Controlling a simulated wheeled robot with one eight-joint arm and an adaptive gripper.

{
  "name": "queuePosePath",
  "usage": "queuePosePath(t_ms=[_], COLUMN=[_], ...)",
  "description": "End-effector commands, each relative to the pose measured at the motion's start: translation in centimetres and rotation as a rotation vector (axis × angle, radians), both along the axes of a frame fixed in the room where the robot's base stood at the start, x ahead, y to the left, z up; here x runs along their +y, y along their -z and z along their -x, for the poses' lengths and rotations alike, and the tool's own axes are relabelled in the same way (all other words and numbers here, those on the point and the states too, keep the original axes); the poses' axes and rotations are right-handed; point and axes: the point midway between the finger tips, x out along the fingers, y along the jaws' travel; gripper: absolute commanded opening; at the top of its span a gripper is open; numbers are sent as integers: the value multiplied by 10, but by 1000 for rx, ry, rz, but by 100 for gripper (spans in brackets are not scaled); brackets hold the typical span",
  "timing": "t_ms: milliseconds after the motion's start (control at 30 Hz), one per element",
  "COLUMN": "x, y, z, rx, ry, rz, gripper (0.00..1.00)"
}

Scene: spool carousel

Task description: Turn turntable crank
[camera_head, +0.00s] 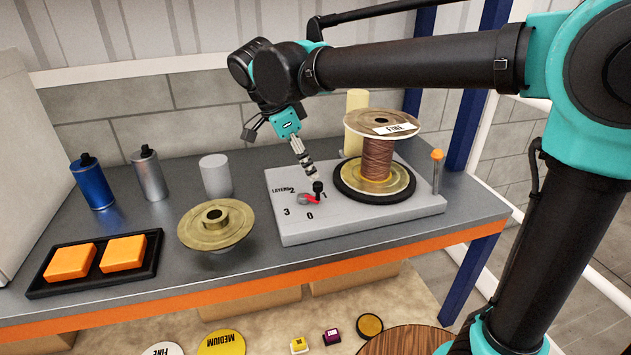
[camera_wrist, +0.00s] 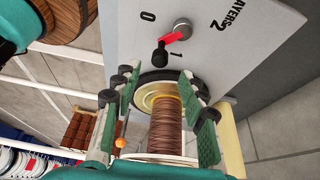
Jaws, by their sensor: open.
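The crank has a grey hub (camera_head: 303,199), a red arm (camera_wrist: 171,38) and an upright black knob (camera_head: 318,188). It sits on the light grey base (camera_head: 362,230), among the marks LAYERS, 0, 1, 2 and 3. The red arm points near the 1. My gripper (camera_head: 314,175) reaches down from above, close to the knob. In the wrist view its fingers (camera_wrist: 157,80) are apart, with the knob a little beyond the tips, roughly between them. Contact cannot be told. The black turntable (camera_head: 345,188) carries a spool (camera_head: 378,158) of copper-coloured wire labelled FINE.
An orange-topped post (camera_head: 437,170) stands right of the turntable. A cream cylinder (camera_head: 355,115) stands behind it. An empty brass spool (camera_head: 217,226), a tray (camera_head: 98,276) with orange blocks, two spray cans and a grey cylinder (camera_head: 215,176) occupy the left bench. A blue rack post borders the right.

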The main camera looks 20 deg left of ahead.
Motion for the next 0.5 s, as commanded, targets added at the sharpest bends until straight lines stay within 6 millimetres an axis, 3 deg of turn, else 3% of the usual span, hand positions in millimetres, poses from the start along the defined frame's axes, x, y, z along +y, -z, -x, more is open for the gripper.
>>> queuePosePath(t_ms=[200, 500], x=[-13, -19], y=[36, 56], z=[-8, -13], rx=[0, 1], ry=[1, 0], rz=[0, 1], gripper=[42, 42])
